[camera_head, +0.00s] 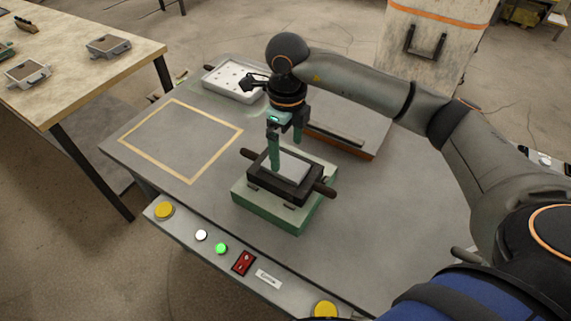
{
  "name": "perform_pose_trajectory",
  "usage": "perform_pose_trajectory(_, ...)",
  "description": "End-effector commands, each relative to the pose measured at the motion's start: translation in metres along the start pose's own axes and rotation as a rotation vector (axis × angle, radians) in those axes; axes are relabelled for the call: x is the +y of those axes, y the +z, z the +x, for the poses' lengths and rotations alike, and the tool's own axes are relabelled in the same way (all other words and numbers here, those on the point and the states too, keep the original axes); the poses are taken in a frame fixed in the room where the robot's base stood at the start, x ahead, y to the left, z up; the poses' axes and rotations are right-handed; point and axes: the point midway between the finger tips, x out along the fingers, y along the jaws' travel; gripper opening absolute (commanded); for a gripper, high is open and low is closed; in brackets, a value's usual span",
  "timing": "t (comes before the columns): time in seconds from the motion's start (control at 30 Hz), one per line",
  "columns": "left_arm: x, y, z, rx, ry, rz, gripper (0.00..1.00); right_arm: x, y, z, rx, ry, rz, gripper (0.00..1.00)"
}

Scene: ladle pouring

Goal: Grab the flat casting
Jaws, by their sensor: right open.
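The flat casting (293,172) is a light grey slab lying in a black mould (285,190) with a dark handle at each end. The mould sits on a green base (268,213) near the middle of the grey table. My right gripper (286,155) points down over the casting with its two green fingers apart. One finger hides part of the casting's left side. I cannot tell whether the fingertips touch the casting. My left gripper is not in view.
A white tray with holes (232,82) stands at the back left. A yellow-taped square (181,141) on the table is empty. A brown-edged plate (340,139) lies behind the mould. A front panel (240,259) has buttons and a red switch. A wooden table (85,62) holds several moulds.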

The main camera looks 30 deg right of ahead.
Motion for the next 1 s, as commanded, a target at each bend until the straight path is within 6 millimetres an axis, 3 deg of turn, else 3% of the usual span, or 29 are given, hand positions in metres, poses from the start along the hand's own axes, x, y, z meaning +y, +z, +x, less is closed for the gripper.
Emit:
perform_pose_trajectory(0.4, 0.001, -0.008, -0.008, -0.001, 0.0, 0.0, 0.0, -0.004, 0.005, 0.05, 0.002, 0.002, 0.0, 1.0)
perform_pose_trajectory(0.67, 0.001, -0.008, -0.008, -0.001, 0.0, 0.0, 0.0, -0.004, 0.006, 0.053, -0.001, 0.002, -0.001, 1.0)
perform_pose_trajectory(1.0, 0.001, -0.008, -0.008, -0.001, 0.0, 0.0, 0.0, -0.004, 0.006, 0.053, -0.001, 0.002, -0.001, 0.63)
